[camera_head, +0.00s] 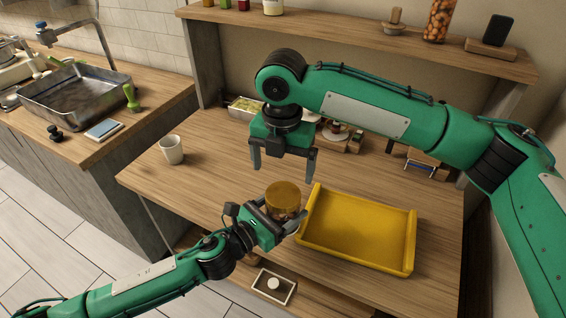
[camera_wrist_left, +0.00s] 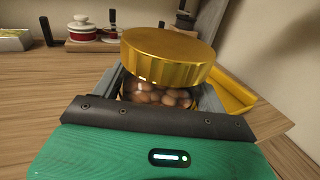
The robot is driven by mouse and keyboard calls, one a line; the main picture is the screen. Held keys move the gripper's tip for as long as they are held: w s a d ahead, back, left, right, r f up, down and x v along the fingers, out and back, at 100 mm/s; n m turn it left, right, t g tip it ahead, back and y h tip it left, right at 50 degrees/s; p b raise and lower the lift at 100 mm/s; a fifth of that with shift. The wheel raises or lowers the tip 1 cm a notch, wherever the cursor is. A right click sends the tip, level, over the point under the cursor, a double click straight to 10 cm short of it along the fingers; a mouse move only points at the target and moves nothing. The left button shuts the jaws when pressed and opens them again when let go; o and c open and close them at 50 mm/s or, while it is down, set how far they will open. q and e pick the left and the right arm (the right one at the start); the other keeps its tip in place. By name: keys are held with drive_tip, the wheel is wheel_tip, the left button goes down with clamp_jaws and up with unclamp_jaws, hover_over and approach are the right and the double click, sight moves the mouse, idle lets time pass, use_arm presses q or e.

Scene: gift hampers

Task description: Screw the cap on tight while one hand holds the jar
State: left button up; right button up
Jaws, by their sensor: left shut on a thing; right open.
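A jar (camera_head: 281,211) of round brown pieces is held upright or nearly so in my left gripper (camera_head: 284,223), near the table's front edge. The jar also shows in the left wrist view (camera_wrist_left: 157,96) between the fingers. A wide gold cap (camera_head: 283,193) sits over the jar's mouth; it fills the top of the left wrist view (camera_wrist_left: 167,54). It looks slightly tilted there; I cannot tell whether it is tight. My right gripper (camera_head: 284,168) is open and empty, pointing down above and behind the cap, apart from it.
A yellow tray (camera_head: 358,258) lies just right of the jar, empty. A white mug (camera_head: 172,149) stands at the table's left. Several small items, including a red and white pot (camera_wrist_left: 82,30), stand at the back. A shelf (camera_head: 345,38) runs above.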

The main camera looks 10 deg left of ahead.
sight(283, 194)
drive_tip(key=n, duration=0.3)
drive_tip(key=shift+r, duration=0.1)
idle(0.3)
drive_tip(key=shift+f, duration=4)
